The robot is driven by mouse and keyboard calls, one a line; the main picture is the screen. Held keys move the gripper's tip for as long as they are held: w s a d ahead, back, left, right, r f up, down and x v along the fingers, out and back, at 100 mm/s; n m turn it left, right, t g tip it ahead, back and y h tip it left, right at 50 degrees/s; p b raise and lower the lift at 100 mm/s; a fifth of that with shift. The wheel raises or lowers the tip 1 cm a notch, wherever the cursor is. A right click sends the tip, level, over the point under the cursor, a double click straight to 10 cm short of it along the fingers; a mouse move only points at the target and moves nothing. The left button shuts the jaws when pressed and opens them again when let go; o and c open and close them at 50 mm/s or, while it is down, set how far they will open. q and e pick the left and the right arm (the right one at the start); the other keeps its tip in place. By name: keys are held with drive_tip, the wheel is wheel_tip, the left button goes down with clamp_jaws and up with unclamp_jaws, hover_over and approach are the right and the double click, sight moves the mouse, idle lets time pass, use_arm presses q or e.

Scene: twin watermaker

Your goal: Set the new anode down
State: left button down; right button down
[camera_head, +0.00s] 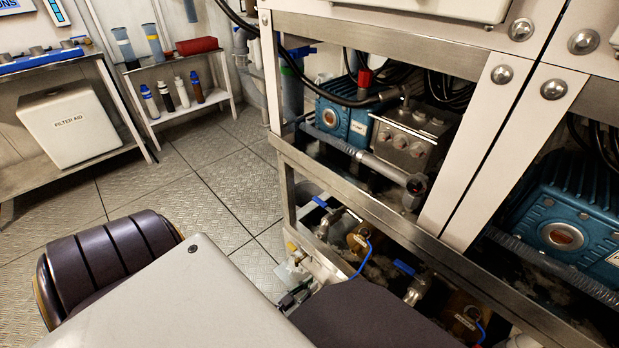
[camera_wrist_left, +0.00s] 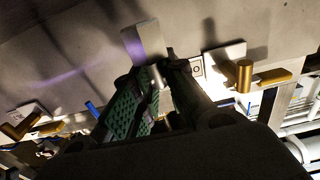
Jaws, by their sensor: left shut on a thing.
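My left gripper (camera_wrist_left: 158,82) is shut on the new anode (camera_wrist_left: 146,42) in the left wrist view. The anode is a pale grey block with a short silver stem between the green-padded fingers. Part of the stem is hidden by the fingers. In the head view my left gripper (camera_head: 291,297) shows small and dark beside the lower left corner of the equipment frame, partly hidden by my own arm. The anode is hard to make out there. My right gripper is in neither view.
Brass fittings on pale plates (camera_wrist_left: 237,72) flank the gripper. The steel frame (camera_head: 375,212) holds a blue pump (camera_head: 346,121) above and blue-handled valves (camera_head: 404,268) below. A filter aid box (camera_head: 72,125) stands at left. The tiled floor (camera_head: 220,195) between is clear.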

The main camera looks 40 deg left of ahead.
use_arm(q)
drive_tip(key=shift+f+b, duration=1.4)
drive_tip(key=shift+f, duration=0.45)
drive_tip(key=shift+f, duration=0.1)
drive_tip(key=c, duration=1.9)
unclamp_jaws()
drive_tip(key=o, duration=0.4)
drive_tip(key=shift+o, duration=0.2)
